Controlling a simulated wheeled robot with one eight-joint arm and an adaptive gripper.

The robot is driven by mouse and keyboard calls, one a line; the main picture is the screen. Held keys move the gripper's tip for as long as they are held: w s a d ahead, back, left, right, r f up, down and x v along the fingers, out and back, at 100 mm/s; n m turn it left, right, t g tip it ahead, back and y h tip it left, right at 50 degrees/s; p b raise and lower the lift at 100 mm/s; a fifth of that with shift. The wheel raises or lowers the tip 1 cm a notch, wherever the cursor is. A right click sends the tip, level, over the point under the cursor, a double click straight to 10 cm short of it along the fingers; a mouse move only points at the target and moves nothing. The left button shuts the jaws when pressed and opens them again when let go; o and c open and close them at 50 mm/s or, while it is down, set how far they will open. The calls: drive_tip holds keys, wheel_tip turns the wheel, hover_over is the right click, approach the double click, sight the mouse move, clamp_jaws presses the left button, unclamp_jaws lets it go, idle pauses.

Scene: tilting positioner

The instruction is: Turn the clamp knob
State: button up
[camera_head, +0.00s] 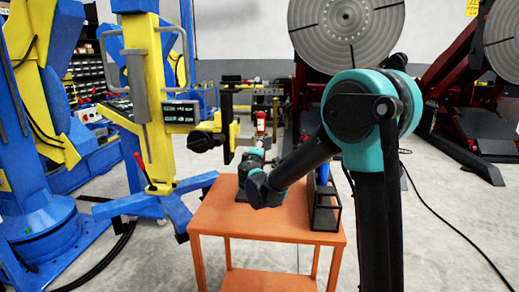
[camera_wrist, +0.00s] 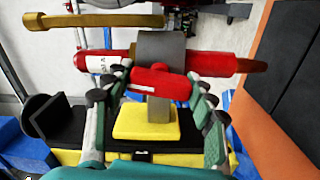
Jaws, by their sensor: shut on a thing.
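In the wrist view a short red handle, which I take to be the clamp knob (camera_wrist: 163,82), lies crosswise at a grey shaft above a yellow block (camera_wrist: 145,122). My gripper (camera_wrist: 158,86) has one green, dark-tipped finger at each end of it and is shut on it. The fingertips partly hide the ends. In the head view my gripper (camera_head: 254,157) is above the orange table, just below a small red and white part (camera_head: 261,122) beside the yellow-and-black clamp arm (camera_head: 228,128). The knob cannot be told apart there.
A red cylinder with a white label (camera_wrist: 92,64) and a brass-coloured bar (camera_wrist: 95,20) lie close beyond the fingers. The orange table (camera_head: 218,222) carries a black open frame (camera_head: 325,215). A blue-and-yellow stand (camera_head: 148,110) with a black knob (camera_head: 203,138) is at left.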

drive_tip(key=shift+m, duration=1.8)
drive_tip(key=o, duration=1.2)
drive_tip(key=shift+s, duration=0.1)
drive_tip(key=s, duration=1.2)
drive_tip(key=shift+a, duration=0.2)
